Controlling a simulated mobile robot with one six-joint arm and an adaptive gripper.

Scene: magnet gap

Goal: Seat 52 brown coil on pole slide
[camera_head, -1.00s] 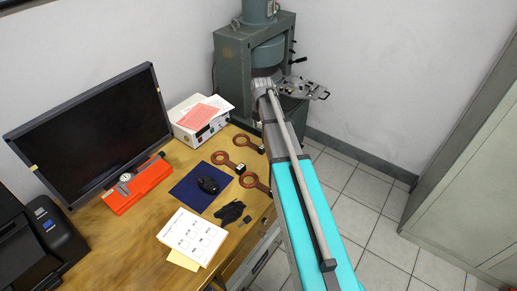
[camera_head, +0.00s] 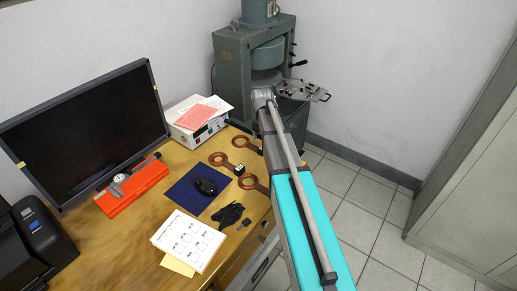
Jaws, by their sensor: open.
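Several reddish-brown ring coils with handles lie on the right part of the wooden desk: one coil in the middle (camera_head: 220,158), one farther back (camera_head: 244,142), and one nearer (camera_head: 250,181), partly hidden by my arm. Any number on them is too small to read, so I cannot tell which is 52. A metal slide plate (camera_head: 304,91) with small parts on it sticks out to the right of the green magnet frame (camera_head: 232,68); I cannot tell whether it is the pole slide. My gripper is not visible; my arm reaches toward the magnet and ends in a grey joint before it.
The desk (camera_head: 130,235) holds a monitor (camera_head: 85,125), an orange case (camera_head: 133,188), a navy mat with a mouse (camera_head: 205,187), white sheets (camera_head: 188,240), black gloves (camera_head: 229,215) and a white instrument box (camera_head: 195,135). A cabinet (camera_head: 465,190) stands right. Tiled floor (camera_head: 375,225) is open between.

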